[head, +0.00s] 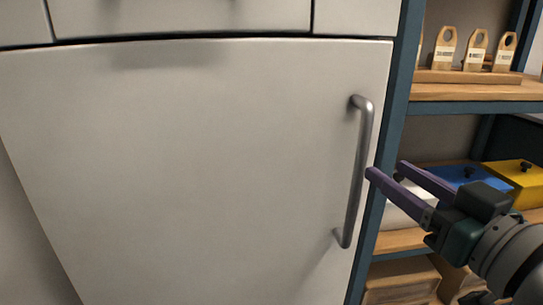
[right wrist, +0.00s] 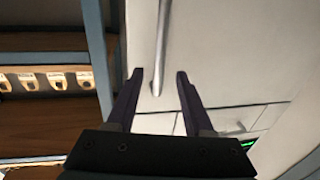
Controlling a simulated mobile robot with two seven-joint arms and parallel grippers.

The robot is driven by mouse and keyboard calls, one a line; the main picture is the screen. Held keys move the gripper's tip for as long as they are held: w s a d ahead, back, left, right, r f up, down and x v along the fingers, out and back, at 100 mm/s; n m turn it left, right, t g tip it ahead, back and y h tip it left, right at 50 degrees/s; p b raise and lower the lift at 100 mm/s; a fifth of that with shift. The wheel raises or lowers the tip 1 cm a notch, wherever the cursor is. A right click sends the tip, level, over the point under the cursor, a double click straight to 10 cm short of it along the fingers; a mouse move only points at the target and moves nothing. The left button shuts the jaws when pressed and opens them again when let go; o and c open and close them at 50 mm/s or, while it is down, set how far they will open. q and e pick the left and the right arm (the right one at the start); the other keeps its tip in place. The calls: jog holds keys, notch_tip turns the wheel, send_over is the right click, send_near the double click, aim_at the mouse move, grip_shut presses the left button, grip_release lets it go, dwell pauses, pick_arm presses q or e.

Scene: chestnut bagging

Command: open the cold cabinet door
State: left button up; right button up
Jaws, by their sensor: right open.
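The cold cabinet door (head: 190,160) is a large pale panel and looks shut. Its grey vertical bar handle (head: 361,170) is near the door's right edge. My right gripper (head: 385,169) is open and empty just right of the handle in the head view, its purple fingers pointing at it. In the right wrist view, the handle (right wrist: 161,50) shows beyond and between the two open fingertips (right wrist: 159,74). The fingers do not appear to touch it. My left gripper is not in view.
A blue-framed shelf unit (head: 470,92) with wooden boards stands to the right of the door. It holds tagged wooden pieces (head: 474,50), a blue box (head: 468,174) and a yellow box (head: 522,180). Pale drawer fronts (head: 180,15) lie above the door.

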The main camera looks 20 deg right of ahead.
aim_at(365, 156)
jog(key=w+b, duration=0.1)
jog(key=w, duration=0.6)
jog(key=shift+d+b, duration=0.2)
jog(key=shift+b, duration=0.1)
jog(key=shift+w, duration=0.5)
jog(key=shift+c, duration=0.2)
jog(key=c, duration=0.3)
grip_shut()
